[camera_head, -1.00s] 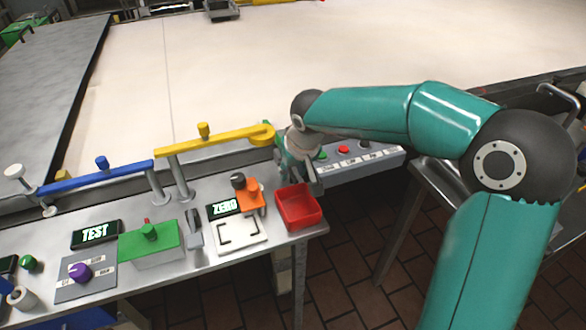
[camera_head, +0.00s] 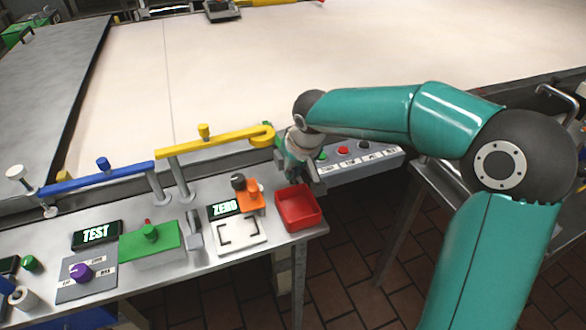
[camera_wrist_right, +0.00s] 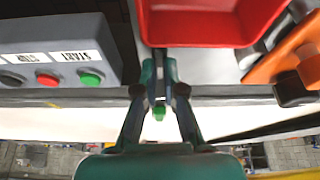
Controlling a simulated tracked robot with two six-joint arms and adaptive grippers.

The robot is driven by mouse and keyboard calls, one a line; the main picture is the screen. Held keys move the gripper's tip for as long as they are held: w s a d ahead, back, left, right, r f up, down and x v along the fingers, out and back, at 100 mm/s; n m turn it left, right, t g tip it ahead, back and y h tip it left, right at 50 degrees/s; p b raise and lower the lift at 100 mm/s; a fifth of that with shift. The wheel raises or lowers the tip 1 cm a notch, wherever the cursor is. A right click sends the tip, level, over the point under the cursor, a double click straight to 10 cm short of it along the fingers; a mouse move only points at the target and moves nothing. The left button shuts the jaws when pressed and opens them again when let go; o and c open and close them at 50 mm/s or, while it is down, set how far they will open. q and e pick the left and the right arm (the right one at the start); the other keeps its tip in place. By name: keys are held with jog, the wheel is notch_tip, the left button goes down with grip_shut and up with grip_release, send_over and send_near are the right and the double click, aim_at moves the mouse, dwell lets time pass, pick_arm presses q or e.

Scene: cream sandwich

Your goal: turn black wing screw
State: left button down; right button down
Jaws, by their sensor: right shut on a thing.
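My right gripper (camera_head: 298,172) is at the bench's back edge, just behind the red tray, below the hooked end of the yellow bar. In the right wrist view its fingers (camera_wrist_right: 160,72) are brought together on a small thing between their tips. The fingers hide most of that thing, and I cannot make out its shape or colour. A small green bit (camera_wrist_right: 159,112) shows between the finger bases. No black wing screw can be clearly made out there. A dark knob (camera_head: 238,181) stands by the orange block, apart from the gripper. My left gripper is not in view.
The red tray (camera_head: 299,209) stands close in front of my right gripper. The yellow bar (camera_head: 215,141) and orange block (camera_head: 250,200) are to its left. A grey button box (camera_head: 365,158) is to its right. The broad pale surface (camera_head: 330,65) behind is clear.

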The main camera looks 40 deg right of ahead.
jog(key=n+y+p, duration=0.1)
jog(key=n, duration=0.2)
jog(key=shift+s+f+p, duration=0.1)
jog(key=shift+p, duration=0.25)
jog(key=n+y, duration=0.1)
jog(key=n, duration=0.2)
jog(key=shift+f+p, duration=0.1)
jog(key=shift+p, duration=0.2)
jog(key=n+y, duration=0.1)
jog(key=n, duration=0.1)
jog(key=n+g, duration=0.1)
jog(key=n, duration=0.1)
jog(key=shift+f+n+y, duration=0.1)
jog(key=shift+n+y, duration=0.2)
jog(key=shift+y, duration=0.1)
jog(key=n+g, duration=0.1)
jog(key=n, duration=0.2)
jog(key=shift+n+g+y, duration=0.3)
jog(key=shift+y, duration=0.1)
jog(key=n, duration=0.2)
jog(key=n+g+p, duration=0.1)
jog(key=n, duration=0.1)
jog(key=shift+n+g+y, duration=0.3)
jog(key=n+g+p, duration=0.1)
jog(key=n+p, duration=0.1)
jog(key=n, duration=0.2)
jog(key=shift+g, duration=0.3)
jog(key=shift+n, duration=0.4)
